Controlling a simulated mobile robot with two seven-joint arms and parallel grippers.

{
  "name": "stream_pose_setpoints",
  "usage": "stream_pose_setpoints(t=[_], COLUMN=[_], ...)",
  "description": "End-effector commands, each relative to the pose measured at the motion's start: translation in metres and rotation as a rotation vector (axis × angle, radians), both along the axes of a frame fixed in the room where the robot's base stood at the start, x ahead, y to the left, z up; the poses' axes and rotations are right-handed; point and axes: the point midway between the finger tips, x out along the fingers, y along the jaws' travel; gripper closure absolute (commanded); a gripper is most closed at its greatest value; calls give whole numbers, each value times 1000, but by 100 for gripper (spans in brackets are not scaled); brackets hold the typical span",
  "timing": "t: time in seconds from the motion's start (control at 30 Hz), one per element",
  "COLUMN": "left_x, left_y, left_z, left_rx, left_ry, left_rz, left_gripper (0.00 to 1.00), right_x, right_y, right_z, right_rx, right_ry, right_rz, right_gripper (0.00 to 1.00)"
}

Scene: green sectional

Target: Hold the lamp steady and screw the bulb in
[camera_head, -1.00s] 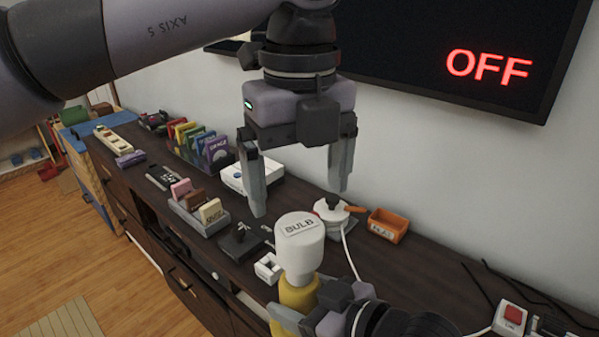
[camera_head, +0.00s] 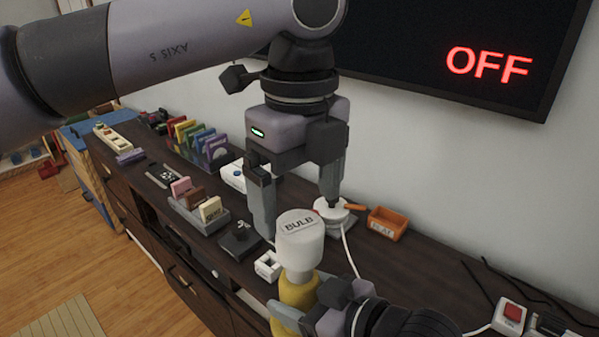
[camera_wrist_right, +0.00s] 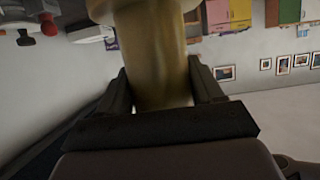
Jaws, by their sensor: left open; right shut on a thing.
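My right gripper (camera_head: 300,312) is shut on this base, low in the head view. In the right wrist view the two fingers of my right gripper (camera_wrist_right: 160,90) press the brass-coloured cylinder (camera_wrist_right: 155,50) from both sides. My left gripper (camera_head: 297,215) is open and empty, pointing down above and behind the bulb.
An orange tray (camera_head: 388,224) lies behind. A red-button switch (camera_head: 510,314) is at the right. A grey card holder (camera_head: 200,215) and a black plate (camera_head: 239,240) lie left. The wall screen (camera_head: 470,65) reads OFF.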

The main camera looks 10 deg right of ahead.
Motion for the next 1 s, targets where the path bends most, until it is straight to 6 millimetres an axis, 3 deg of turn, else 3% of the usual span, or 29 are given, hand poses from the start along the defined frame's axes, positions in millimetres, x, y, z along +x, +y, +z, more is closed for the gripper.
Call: stream_pose_setpoints(t=[0.3,0.5,0.93,0.97,1.0], left_x=[0,0,0,0,0], left_y=[1,1,0,0,1], left_z=[-62,-86,-94,-94,-94], left_rx=[1,1,1,1,1], left_ry=[2,0,-1,-1,-1], left_rz=[1,2,1,1,2], left_gripper=[8,8,8,15,28], right_x=[0,0,0,0,0], right_y=[0,0,0,0,0], right_z=[2,2,2,2,2], right_rx=[3,3,3,3,3], right_ry=[-5,-5,-5,-5,-5], right_rz=[0,0,0,0,0], right_gripper=[100,100,100,100,100])
